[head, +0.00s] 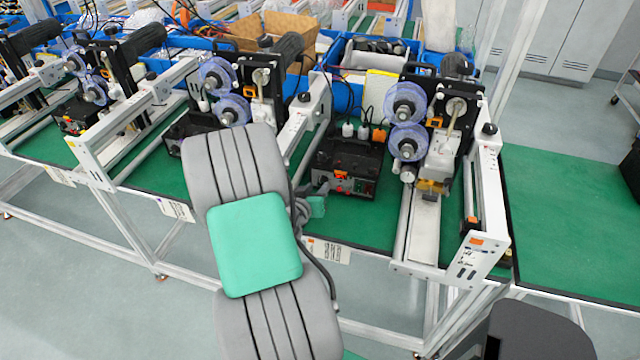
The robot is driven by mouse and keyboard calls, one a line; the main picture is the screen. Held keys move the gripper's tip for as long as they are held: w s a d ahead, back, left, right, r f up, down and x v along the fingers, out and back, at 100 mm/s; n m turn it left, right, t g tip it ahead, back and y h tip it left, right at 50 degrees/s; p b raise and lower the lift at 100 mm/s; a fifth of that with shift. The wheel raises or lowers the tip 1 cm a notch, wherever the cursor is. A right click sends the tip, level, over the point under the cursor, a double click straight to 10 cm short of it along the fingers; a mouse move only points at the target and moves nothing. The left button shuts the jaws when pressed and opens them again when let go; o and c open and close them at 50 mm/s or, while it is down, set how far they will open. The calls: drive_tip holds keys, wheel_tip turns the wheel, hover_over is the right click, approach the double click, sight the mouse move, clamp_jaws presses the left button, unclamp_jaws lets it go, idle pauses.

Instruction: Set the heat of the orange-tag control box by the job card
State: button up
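A black control box (350,160) with a handle sits on the green bench top right of my arm, with a small orange patch and red and green spots on its front. A white printed card (328,250) hangs at the bench's front edge below it; its text is too small to read. Similar dark boxes stand in the bays to the left, one (190,128) partly behind my arm and another (76,116) farther left. Box settings cannot be read. My grey arm with a green pad crosses the centre. A small grey and teal part (314,206) shows beside it; my gripper's fingers cannot be made out.
A coder machine with two blue reels (409,122) stands right of the box, with a white rail frame (481,215) in front. Orange and white plugs (379,134) sit behind the box. Other printed cards (177,209) hang along the edge.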

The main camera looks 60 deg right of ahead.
sight(322, 182)
drive_tip(key=shift+x, duration=1.45)
drive_tip(key=shift+c, duration=0.2)
clamp_jaws()
drive_tip(key=shift+r, duration=0.1)
